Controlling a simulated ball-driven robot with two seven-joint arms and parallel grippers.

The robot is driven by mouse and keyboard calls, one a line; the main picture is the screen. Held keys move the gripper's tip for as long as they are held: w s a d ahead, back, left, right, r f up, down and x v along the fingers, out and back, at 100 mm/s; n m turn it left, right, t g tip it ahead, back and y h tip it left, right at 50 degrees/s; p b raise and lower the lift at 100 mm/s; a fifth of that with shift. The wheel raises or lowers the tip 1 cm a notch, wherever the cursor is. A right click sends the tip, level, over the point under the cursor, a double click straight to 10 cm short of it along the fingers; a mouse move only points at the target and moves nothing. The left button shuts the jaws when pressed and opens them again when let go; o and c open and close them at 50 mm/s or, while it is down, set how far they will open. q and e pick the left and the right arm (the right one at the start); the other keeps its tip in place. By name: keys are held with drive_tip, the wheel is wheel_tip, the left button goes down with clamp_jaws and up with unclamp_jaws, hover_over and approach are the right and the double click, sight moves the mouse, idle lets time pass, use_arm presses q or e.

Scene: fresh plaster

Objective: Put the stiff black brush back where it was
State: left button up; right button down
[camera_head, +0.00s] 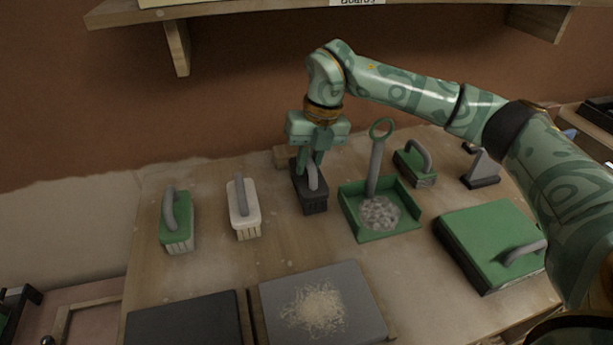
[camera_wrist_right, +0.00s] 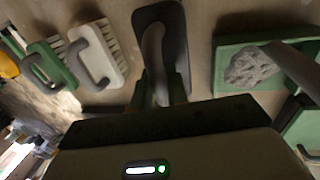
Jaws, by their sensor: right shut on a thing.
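The stiff black brush (camera_head: 313,201) is on the table between the white brush (camera_head: 243,224) and the green dustpan (camera_head: 399,233). My right gripper (camera_head: 316,172) comes down from above and is shut on its grey handle. The black brush also shows in the right wrist view (camera_wrist_right: 176,35), with the gripper's fingers at its handle. The brush looks upright, at or very near the table top; I cannot tell whether it touches. My left gripper is not in view.
A green brush (camera_head: 177,240) stands at the left, another green brush (camera_head: 420,177) behind the dustpan. A green lidded box (camera_head: 480,229) is at the right. A grey board (camera_head: 362,325) with pale shavings and a dark board (camera_head: 180,322) lie in front. A shelf (camera_head: 260,8) hangs above.

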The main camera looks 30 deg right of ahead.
sight(307, 176)
drive_tip(key=b+x, duration=0.1)
drive_tip(key=x, duration=0.2)
drive_tip(key=shift+d+f+b, duration=0.25)
drive_tip(key=shift+f+b, duration=0.1)
drive_tip(key=shift+r, duration=0.2)
drive_tip(key=c, duration=1.4)
unclamp_jaws()
drive_tip(key=shift+f, duration=0.15)
drive_tip(key=p+v, duration=0.5)
drive_tip(key=v, duration=0.7)
drive_tip(key=shift+r, duration=0.2)
